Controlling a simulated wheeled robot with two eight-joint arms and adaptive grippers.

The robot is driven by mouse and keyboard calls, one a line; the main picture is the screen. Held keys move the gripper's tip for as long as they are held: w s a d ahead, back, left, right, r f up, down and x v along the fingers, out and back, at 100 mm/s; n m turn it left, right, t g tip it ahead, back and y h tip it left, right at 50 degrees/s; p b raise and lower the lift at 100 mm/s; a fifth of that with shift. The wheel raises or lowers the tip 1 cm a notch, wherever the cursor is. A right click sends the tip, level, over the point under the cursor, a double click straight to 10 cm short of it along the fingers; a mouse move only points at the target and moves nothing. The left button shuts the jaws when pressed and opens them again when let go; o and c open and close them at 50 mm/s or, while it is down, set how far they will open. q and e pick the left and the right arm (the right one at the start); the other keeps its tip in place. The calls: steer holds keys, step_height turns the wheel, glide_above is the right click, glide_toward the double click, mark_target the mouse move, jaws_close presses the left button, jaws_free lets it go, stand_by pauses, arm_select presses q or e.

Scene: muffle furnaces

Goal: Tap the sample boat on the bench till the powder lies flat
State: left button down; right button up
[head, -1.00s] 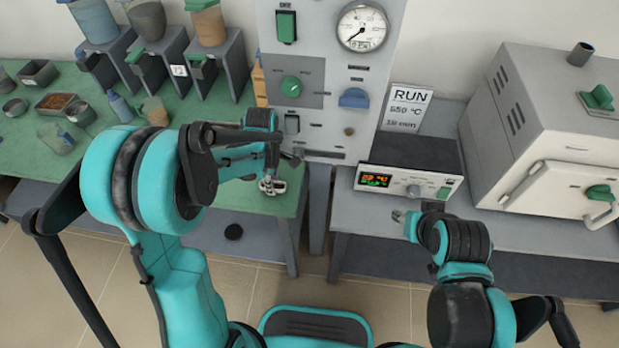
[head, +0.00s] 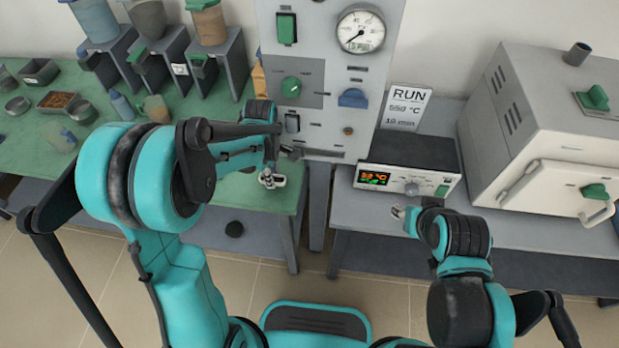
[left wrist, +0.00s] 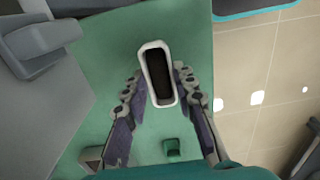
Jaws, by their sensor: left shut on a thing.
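The sample boat (left wrist: 144,55), a white, narrow, open dish, shows in the left wrist view with dark powder (left wrist: 159,76) inside. Whether the powder's surface is level or heaped is too small to tell. My left gripper (left wrist: 160,90) is shut on the boat, one finger at each side of its nearer end. In the head view my left gripper (head: 270,181) is over the front right part of the green bench top (head: 225,190). Whether the boat touches the bench cannot be told. My right gripper (head: 397,212) is by the grey bench's front edge, its fingers too small to read.
A control panel (head: 335,75) with a gauge stands behind the left gripper. A controller box (head: 408,180) and a furnace (head: 545,130) stand on the grey bench. Hoppers on stands (head: 208,50), trays and small jars fill the green bench's back and left. A small green-topped block (left wrist: 171,148) is near the gripper.

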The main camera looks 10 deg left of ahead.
arm_select(q)
step_height(320, 180, down, 3)
steer(key=shift+b, duration=0.75)
steer(key=shift+r, duration=0.3)
steer(key=c, duration=1.1)
jaws_free()
steer(key=shift+p, duration=0.3)
steer(key=shift+c, duration=0.2)
arm_select(e)
step_height(320, 180, down, 2)
steer(key=shift+f, duration=0.1)
